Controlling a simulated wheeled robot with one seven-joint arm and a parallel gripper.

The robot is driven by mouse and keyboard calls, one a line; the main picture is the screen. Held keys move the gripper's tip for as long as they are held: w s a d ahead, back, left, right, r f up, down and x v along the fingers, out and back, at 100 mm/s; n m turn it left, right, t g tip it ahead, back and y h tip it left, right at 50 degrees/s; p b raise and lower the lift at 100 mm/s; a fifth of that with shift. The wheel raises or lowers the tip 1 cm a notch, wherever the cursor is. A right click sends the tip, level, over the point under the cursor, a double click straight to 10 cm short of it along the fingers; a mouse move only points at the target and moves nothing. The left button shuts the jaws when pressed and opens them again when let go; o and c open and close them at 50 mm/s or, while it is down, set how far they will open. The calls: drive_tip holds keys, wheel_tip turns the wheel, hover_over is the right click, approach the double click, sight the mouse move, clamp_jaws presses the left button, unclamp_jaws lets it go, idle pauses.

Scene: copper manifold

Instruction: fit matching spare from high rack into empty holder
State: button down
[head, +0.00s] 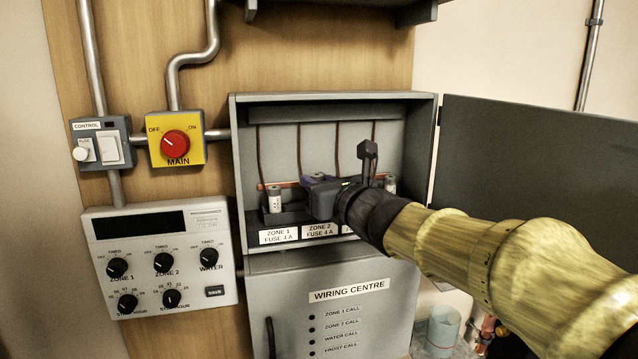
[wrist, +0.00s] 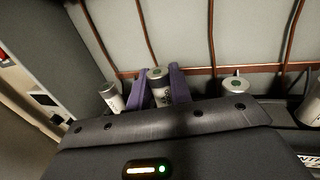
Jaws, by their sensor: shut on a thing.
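My gripper (head: 318,192) is inside the open grey fuse box (head: 236,170), above the "ZONE 2 FUSE 4 A" label (head: 320,231). In the wrist view its two purple fingers (wrist: 161,88) are shut on a pale cylindrical fuse (wrist: 160,76) with a green-marked top. The fuse looks upright, in line with the row. Its lower end is hidden behind my gripper body, so I cannot tell whether it is seated. A similar fuse (head: 274,200) stands in the zone 1 holder, left of my gripper. Another fuse (wrist: 236,86) stands to the right.
Brown wires (wrist: 152,38) run down the box's back to a copper bar (wrist: 205,69) behind the fuses. Another fuse (wrist: 312,104) stands at far right. The open door (head: 530,175) is right of my arm. A red main switch (head: 175,144) and programmer (head: 160,260) are left.

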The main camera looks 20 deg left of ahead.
drive_tip(key=shift+a+f+b, duration=0.1)
drive_tip(key=shift+f+b, duration=0.7)
drive_tip(key=shift+b, duration=0.2)
drive_tip(key=c, duration=1.2)
unclamp_jaws()
drive_tip(key=b+v, duration=0.2)
drive_tip(key=v, duration=1.5)
drive_tip(key=shift+s, duration=0.2)
